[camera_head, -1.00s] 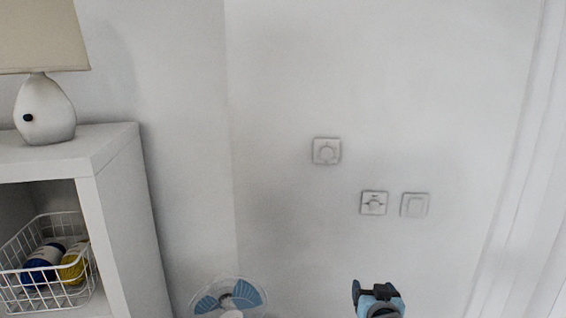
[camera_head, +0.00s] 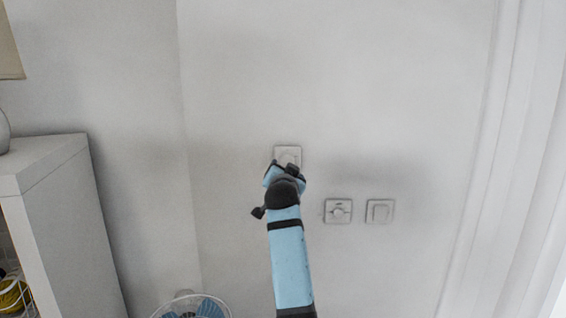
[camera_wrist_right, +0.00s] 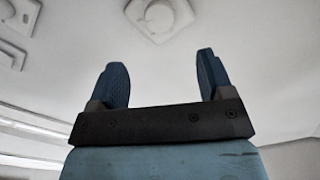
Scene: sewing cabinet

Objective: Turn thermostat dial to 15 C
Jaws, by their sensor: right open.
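A square white wall plate with a round dial (camera_head: 288,153) is on the wall near the middle of the head view. My right gripper (camera_head: 282,170) is raised in front of it and covers its lower part. In the right wrist view the round dial (camera_wrist_right: 160,18) is at the top, ahead of and between the fingertips. My right gripper (camera_wrist_right: 160,65) is open, with nothing between its fingers, and appears apart from the dial. The dial's markings are too small to read. My left gripper is not in view.
Lower right of the dial are a wall plate with a small knob (camera_head: 338,211) and a flat switch plate (camera_head: 379,211). A door frame (camera_head: 480,180) is at right. The wall above is bare.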

